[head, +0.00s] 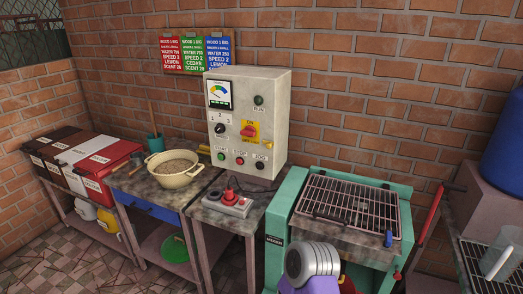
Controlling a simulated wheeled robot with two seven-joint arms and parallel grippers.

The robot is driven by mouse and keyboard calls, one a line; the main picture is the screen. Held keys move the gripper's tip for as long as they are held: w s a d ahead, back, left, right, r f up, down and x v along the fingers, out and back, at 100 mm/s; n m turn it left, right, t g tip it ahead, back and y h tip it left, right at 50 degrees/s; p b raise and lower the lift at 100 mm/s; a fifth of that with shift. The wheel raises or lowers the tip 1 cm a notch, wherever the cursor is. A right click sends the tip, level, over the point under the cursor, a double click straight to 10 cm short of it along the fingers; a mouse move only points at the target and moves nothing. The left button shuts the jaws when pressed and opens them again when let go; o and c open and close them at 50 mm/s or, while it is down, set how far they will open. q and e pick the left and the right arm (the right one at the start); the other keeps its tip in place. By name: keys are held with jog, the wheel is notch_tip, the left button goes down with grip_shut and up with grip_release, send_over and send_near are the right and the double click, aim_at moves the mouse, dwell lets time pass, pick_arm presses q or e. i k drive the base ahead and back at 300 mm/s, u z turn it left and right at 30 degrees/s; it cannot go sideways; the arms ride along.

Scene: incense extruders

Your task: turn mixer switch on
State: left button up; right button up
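A grey control box (270,100) stands on a small table in the middle of the head view. On its front, a red switch (248,131) sits on a yellow plate marked ON at the top; its exact position is too small to tell. A dial gauge (219,94) and a black numbered speed knob (219,129) are to its left. A dark lamp labelled RUN (258,100) is above it. Green (221,157), red (240,161) and black (260,165) buttons are below. The teal machine (275,225), labelled MIXER, stands to the right. Neither gripper shows.
A beige pot (174,172) and teal cup (155,143) stand to the left. A grate (350,203) covers the teal machine. A grey ribbed cylinder (312,262) is at the bottom. A clear jug (498,262) is far right.

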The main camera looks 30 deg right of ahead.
aim_at(250, 132)
jog(key=u, duration=0.9)
jog(key=k, duration=0.15)
jog(key=z, duration=1.75)
